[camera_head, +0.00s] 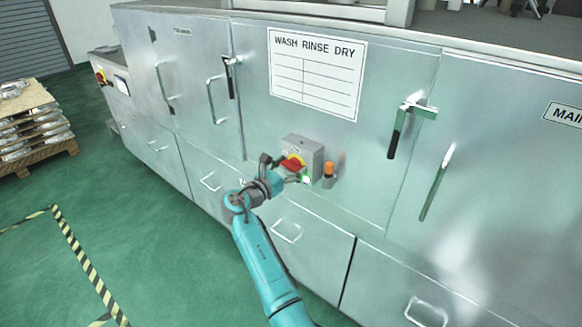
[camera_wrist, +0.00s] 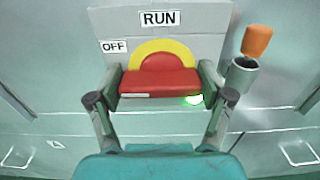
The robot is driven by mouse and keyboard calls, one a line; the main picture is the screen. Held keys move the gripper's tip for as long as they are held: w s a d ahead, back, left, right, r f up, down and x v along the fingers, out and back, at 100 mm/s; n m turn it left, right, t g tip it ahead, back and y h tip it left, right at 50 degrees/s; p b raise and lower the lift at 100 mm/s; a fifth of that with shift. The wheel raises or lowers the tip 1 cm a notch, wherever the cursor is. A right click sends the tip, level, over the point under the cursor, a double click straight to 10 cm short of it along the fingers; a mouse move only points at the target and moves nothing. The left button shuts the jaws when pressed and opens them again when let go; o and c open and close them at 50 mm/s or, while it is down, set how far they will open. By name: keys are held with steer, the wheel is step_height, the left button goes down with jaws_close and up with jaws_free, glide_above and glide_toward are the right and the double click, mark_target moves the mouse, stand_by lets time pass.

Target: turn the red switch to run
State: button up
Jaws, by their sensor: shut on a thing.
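The red switch (camera_wrist: 160,76) is a red handle on a yellow disc (camera_wrist: 163,48), mounted on a grey box (camera_head: 304,152) on the metal cabinet front. In the wrist view, a RUN label (camera_wrist: 160,18) is above the switch and an OFF label (camera_wrist: 114,47) is at its upper left. My gripper (camera_wrist: 160,82) is shut on the red handle, one finger at each side. The handle's broad red face lies level across the wrist view, with a small white mark low on its left. In the head view my gripper (camera_head: 284,171) reaches the box from the lower left.
A green light (camera_wrist: 193,99) glows just below the handle's right end. An orange-topped fitting (camera_head: 329,170) sticks out close to the box's right. Lever handles (camera_head: 397,132) and drawer pulls (camera_head: 287,232) project from the cabinet. Green floor (camera_head: 150,235) is open at left.

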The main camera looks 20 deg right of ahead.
steer(key=shift+m, duration=0.3)
steer(key=m, duration=0.3)
steer(key=shift+m, duration=0.3)
steer(key=m, duration=0.4)
steer(key=shift+s+d+m, duration=0.1)
steer(key=shift+m, duration=0.2)
steer(key=m, duration=0.4)
steer(key=shift+m, duration=0.3)
steer(key=shift+s+f+m, duration=0.1)
steer(key=shift+m, duration=2.1)
steer(key=o, duration=1.1)
